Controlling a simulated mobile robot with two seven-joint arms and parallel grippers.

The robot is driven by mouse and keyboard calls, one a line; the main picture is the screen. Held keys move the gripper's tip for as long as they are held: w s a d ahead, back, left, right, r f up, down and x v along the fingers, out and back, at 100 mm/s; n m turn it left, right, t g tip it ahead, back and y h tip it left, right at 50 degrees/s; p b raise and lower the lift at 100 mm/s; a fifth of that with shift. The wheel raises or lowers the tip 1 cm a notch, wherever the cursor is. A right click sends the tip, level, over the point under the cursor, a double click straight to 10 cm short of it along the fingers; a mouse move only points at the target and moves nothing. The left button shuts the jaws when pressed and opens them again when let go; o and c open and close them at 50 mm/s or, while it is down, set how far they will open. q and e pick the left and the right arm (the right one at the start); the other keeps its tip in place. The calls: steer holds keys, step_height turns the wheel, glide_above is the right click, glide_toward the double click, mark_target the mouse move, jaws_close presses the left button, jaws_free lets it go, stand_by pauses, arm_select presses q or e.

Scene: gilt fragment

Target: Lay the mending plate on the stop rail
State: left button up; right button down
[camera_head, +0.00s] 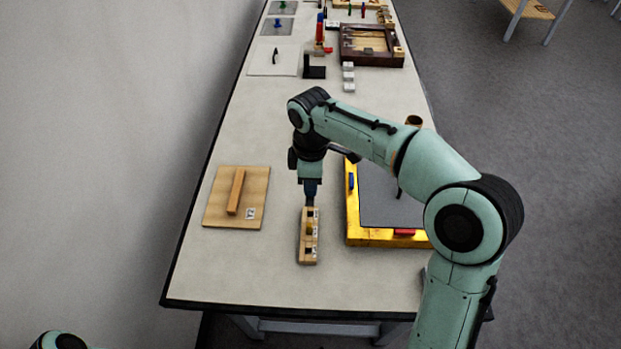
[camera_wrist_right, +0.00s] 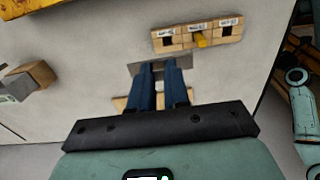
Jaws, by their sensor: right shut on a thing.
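My right gripper (camera_head: 310,204) is shut on a thin grey plate, the mending plate (camera_wrist_right: 135,69), whose ends show on both sides of the fingers in the right wrist view. In the head view the gripper hangs over the far end of a labelled wooden block, and the plate is hard to make out. To the left, an orange-brown wooden bar, which looks like the stop rail (camera_head: 236,191), stands on a flat wooden board (camera_head: 217,209) with a small label. In the wrist view, my gripper hides most of this board. My left gripper is out of view.
The labelled wooden block (camera_head: 308,252) has dark square holes and a yellow piece in its middle. A yellow-framed tray (camera_head: 355,233) stands to the right, partly behind my right arm. Bare tabletop lies between board and block. A wooden case (camera_head: 345,55) stands farther back.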

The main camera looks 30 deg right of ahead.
step_height(320, 180, down, 2)
steer(key=shift+s+f+b, duration=0.1)
steer(key=shift+s+b, duration=0.05)
steer(key=shift+b, duration=0.25)
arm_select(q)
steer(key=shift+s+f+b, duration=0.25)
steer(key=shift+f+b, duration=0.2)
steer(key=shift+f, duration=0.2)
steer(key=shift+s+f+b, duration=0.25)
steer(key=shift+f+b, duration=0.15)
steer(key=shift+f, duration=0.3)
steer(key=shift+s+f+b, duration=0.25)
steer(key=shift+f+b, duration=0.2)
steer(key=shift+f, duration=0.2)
arm_select(e)
steer(key=shift+f, duration=2.55)
steer(key=c, duration=1)
jaws_free()
steer(key=shift+r, duration=0.1)
step_height(320, 180, up, 13)
steer(key=p, duration=0.3)
steer(key=shift+r, duration=0.15)
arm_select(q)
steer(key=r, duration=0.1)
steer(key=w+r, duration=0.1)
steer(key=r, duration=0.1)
